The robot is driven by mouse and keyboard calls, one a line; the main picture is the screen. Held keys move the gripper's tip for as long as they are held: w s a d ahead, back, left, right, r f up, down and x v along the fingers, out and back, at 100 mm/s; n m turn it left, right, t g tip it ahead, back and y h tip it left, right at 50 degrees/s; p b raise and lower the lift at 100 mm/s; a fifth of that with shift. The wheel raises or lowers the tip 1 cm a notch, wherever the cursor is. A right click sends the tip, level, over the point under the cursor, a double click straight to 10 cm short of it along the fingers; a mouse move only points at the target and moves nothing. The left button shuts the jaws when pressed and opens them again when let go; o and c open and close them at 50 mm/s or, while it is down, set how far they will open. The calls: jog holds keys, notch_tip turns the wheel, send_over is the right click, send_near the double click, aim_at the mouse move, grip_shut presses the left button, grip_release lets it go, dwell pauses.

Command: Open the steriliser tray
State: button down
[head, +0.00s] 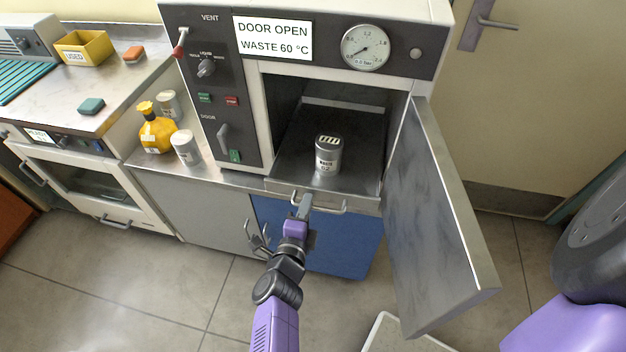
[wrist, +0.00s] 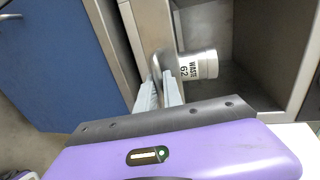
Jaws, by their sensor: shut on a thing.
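The steriliser tray (head: 352,150) is a dark sheet with a steel front lip, lying in the open steriliser chamber and reaching out to its front. A bar handle (head: 329,208) runs along the tray's front. My gripper (head: 303,205) is shut on the tray handle, left of its middle. In the wrist view the fingers (wrist: 160,92) close around the handle, and the grasp is partly hidden by my gripper body. A grey canister marked WASTE 62 (head: 327,160) stands upright on the tray. It also shows in the wrist view (wrist: 198,65).
The steriliser door (head: 440,215) hangs wide open to the right of the tray. A blue cabinet front (head: 345,240) is below. A yellow bottle (head: 156,132) and grey canisters (head: 186,148) stand on the counter at left. Floor (head: 200,285) is clear beside my arm.

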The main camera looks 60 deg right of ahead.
jog(key=f+v, duration=0.2)
jog(key=v, duration=0.7)
jog(key=f+b+v, duration=0.1)
jog(key=v, duration=0.8)
jog(key=shift+s+a+f, duration=0.3)
jog(key=shift+a+f, duration=0.15)
jog(key=shift+a, duration=0.1)
jog(key=c, duration=1.8)
grip_release()
jog(key=shift+a, duration=0.1)
jog(key=b+v, duration=0.1)
jog(key=v, duration=0.6)
jog(key=shift+s+a+r+b, duration=0.1)
jog(key=shift+s+a+b, duration=0.05)
jog(key=shift+a+b, duration=0.15)
